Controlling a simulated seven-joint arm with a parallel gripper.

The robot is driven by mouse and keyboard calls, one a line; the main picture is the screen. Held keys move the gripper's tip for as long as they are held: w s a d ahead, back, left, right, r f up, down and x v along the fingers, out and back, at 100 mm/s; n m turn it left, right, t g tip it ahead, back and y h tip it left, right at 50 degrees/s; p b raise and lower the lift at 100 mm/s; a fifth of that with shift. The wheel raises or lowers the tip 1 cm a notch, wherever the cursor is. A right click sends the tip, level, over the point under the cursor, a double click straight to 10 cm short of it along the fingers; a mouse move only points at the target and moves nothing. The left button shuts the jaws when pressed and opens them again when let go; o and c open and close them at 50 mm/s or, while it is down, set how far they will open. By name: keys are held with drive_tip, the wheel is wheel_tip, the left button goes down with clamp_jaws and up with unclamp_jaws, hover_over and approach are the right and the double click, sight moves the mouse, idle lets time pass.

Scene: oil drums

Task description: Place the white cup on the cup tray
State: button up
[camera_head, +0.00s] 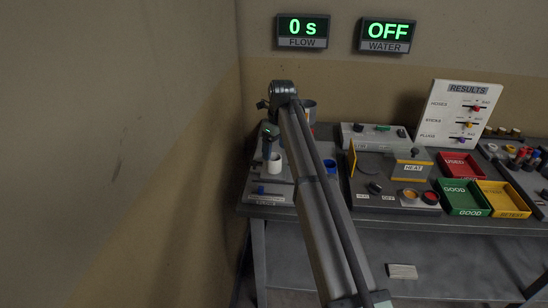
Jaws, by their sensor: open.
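The white cup (274,163) stands upright at the left end of the grey workbench, on a low grey surface. My gripper (269,146) points down directly above the cup, its fingers at or near the rim. It is open. The picture is too small to tell whether the fingers touch the cup or sit around it. I cannot tell which grey piece on the bench is the cup tray; a flat grey plate with a blue knob (262,190) lies just in front of the cup.
My arm crosses the bench right of the cup, hiding part of it. A grey can (309,109) stands behind. To the right are a HEAT station (411,167), red, green (464,199) and yellow trays, and a RESULTS board (465,112). Wall displays read "0 s" FLOW and "OFF" WATER.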

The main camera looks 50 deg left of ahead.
sight(277, 159)
drive_tip(key=shift+d+r, duration=0.2)
drive_tip(key=shift+r, duration=1.2)
drive_tip(key=shift+d+r, duration=0.15)
drive_tip(key=shift+r, duration=1.25)
